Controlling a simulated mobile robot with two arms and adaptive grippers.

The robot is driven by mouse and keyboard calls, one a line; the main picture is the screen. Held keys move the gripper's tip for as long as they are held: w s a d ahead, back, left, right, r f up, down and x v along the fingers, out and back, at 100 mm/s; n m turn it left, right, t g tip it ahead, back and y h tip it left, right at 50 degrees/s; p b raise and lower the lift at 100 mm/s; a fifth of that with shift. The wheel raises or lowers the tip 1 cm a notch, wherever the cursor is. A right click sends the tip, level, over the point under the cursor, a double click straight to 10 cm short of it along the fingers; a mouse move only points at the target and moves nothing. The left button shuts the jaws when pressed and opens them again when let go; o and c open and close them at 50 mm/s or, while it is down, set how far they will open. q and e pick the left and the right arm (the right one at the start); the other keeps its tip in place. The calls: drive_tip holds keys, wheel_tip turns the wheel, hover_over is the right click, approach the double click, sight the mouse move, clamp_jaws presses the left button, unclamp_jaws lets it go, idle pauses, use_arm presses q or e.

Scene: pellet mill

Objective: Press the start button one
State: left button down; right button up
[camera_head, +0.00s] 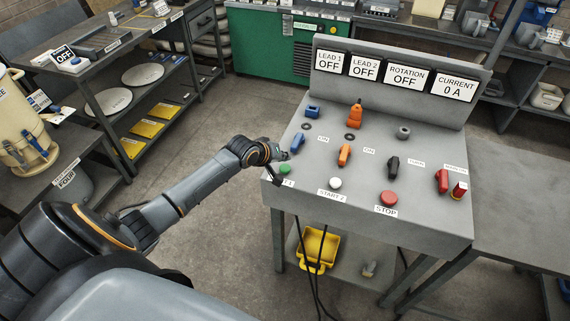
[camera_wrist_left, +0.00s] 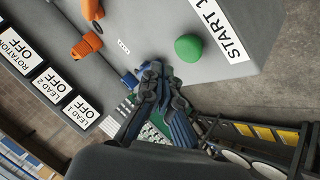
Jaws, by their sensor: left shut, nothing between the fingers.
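The start button one is a green round button (camera_head: 285,169) at the front left corner of the grey control panel (camera_head: 320,208). Its label is partly covered in the head view. In the left wrist view the green button (camera_wrist_left: 188,48) stands beside its "START 1" label (camera_wrist_left: 222,30). My left gripper (camera_head: 284,156) is shut and empty, just behind the button at the panel's left edge. In the wrist view its closed fingertips (camera_wrist_left: 153,72) are beside the button, with a visible gap. My right gripper is not in view.
A white START 2 button (camera_head: 335,183) and a red STOP button (camera_head: 389,198) share the front row. A blue lever (camera_head: 297,142) stands close to my left gripper. Orange, black and red levers stand further right. Displays (camera_head: 405,76) read OFF and 0 A.

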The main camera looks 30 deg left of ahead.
sight(283, 169)
use_arm(q)
wheel_tip(283, 169, up, 4)
drive_tip(key=p, duration=0.2)
drive_tip(key=shift+f+p, duration=0.25)
drive_tip(key=shift+p, duration=0.05)
drive_tip(key=shift+f, duration=0.1)
